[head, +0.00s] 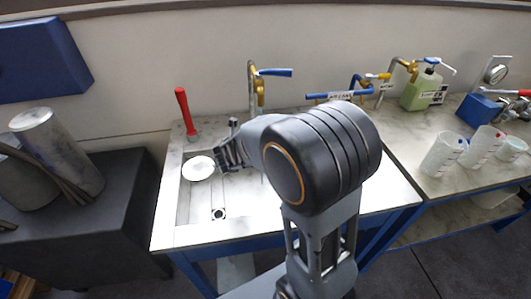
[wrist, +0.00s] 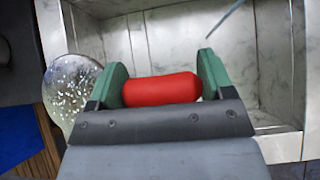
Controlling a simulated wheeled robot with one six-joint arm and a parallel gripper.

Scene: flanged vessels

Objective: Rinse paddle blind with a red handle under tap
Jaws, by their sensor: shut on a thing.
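My gripper (head: 232,150) is over the sink basin (head: 185,205), left of the tap (head: 255,88). In the wrist view its green-padded jaws (wrist: 162,88) are shut across a red handle (wrist: 160,90). A round disc (wrist: 72,95) shows left of the jaws, speckled with bright spots; I cannot tell whether they are water. In the head view a pale disc (head: 198,168) is left of my gripper, and the held handle is hidden. The join between disc and handle is hidden. The tap has a blue lever (head: 275,72); I cannot make out running water.
Another red-handled thing (head: 182,108) stands at the sink's back left. A blue-handled pipe fitting (head: 340,95), a green soap bottle (head: 423,91) and clear beakers (head: 443,155) are to the right. A dark bench with a metal cylinder (head: 60,150) is at the left.

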